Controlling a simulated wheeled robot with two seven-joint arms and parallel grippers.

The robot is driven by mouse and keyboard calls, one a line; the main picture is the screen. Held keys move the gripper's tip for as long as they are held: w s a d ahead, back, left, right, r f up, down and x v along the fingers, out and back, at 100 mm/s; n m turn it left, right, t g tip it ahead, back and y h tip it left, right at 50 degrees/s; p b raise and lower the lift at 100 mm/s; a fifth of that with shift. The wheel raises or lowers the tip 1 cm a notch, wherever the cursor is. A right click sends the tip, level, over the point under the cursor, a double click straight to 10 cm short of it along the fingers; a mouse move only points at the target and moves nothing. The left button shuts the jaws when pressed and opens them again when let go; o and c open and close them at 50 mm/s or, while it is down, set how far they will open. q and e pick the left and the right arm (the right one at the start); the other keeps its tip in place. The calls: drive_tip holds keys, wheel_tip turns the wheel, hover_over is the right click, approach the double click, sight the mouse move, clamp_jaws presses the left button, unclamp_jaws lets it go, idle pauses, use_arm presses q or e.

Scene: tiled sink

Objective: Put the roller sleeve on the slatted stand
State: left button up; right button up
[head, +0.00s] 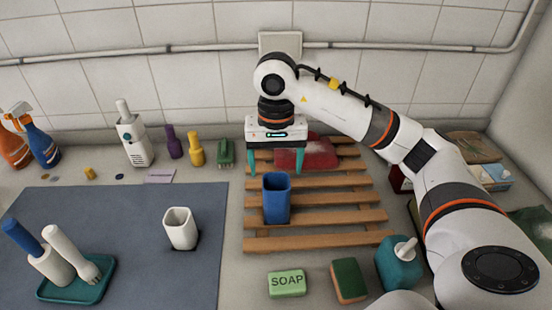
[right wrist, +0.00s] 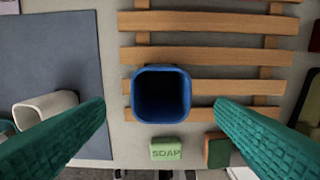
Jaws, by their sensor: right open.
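The slatted stand (head: 330,217) is a brown wooden rack on the counter; its slats also show in the right wrist view (right wrist: 205,54). A blue hollow square-sided cup (head: 277,200) stands upright on its front left slats. A white cylinder with a blue end (head: 55,268) leans in a teal tray at the left; I cannot tell surely which thing is the roller sleeve. My right gripper (head: 275,162) is open, with its teal fingers above and behind the blue cup. In the right wrist view the cup (right wrist: 161,92) shows between the spread fingers. My left gripper is out of view.
A red item (head: 306,153) lies on the stand's back slats. A white cup (head: 180,229) and the teal tray (head: 100,285) stand on the grey mat. Soap (head: 287,283), a sponge (head: 349,280) and a teal dispenser (head: 399,262) line the front. The stand's right-hand slats are clear.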

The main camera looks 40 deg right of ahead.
drive_tip(key=shift+r, duration=0.95)
drive_tip(key=shift+r, duration=0.1)
